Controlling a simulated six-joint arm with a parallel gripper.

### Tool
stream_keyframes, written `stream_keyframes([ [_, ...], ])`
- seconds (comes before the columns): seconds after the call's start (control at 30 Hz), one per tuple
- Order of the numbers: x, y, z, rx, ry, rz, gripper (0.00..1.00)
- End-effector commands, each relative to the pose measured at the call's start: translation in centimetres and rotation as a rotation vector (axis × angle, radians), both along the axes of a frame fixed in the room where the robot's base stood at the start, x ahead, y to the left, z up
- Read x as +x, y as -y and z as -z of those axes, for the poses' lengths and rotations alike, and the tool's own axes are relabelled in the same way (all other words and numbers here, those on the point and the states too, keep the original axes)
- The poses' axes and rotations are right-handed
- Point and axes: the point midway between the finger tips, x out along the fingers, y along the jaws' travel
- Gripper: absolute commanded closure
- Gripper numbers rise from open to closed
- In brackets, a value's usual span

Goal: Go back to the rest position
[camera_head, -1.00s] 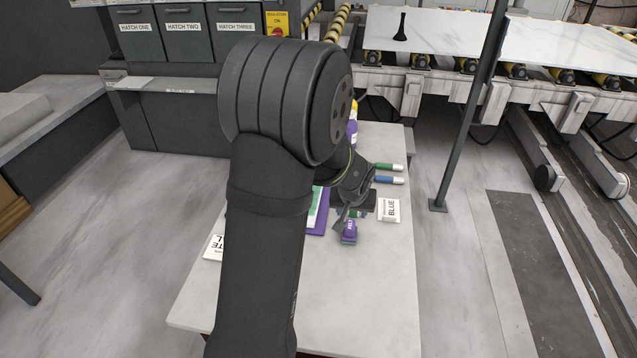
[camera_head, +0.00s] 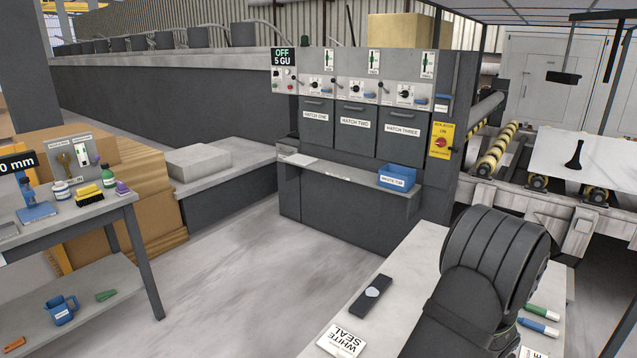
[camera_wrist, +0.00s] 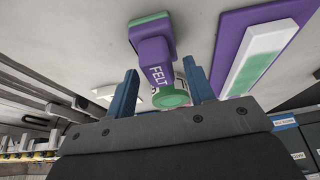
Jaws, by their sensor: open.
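My gripper (camera_wrist: 160,88) is open in the wrist view, its two blue-grey fingers apart. A purple and green block marked FELT (camera_wrist: 153,58) lies on the pale table (camera_wrist: 100,30), showing between and beyond the fingertips. I see no grip on it, but cannot tell the exact gap. In the head view my arm covers the lower right over the table (camera_head: 400,290), and the gripper is hidden behind it.
A purple board with a green and white strip (camera_wrist: 255,60) lies right of the felt block. Hatch cabinets (camera_head: 350,130) stand behind; floor left is clear.

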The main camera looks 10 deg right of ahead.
Motion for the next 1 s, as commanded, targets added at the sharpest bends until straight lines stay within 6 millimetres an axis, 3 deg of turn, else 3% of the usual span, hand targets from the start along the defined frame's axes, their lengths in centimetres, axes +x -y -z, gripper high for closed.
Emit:
stream_keyframes([
  [0.13, 0.0, 0.0, -1.6, -0.001, 0.001, 0.0, 0.51],
  [0.4, 0.0, 0.0, -2.3, 0.001, 0.0, 0.0, 0.51],
  [0.7, -0.1, 0.0, -1.9, 0.002, -0.001, 0.0, 0.51],
  [0.93, -0.1, -0.1, 1.1, 0.004, -0.003, 0.001, 0.51],
  [1.0, -0.3, -0.2, -0.1, -0.003, 0.001, 0.0, 0.51],
])
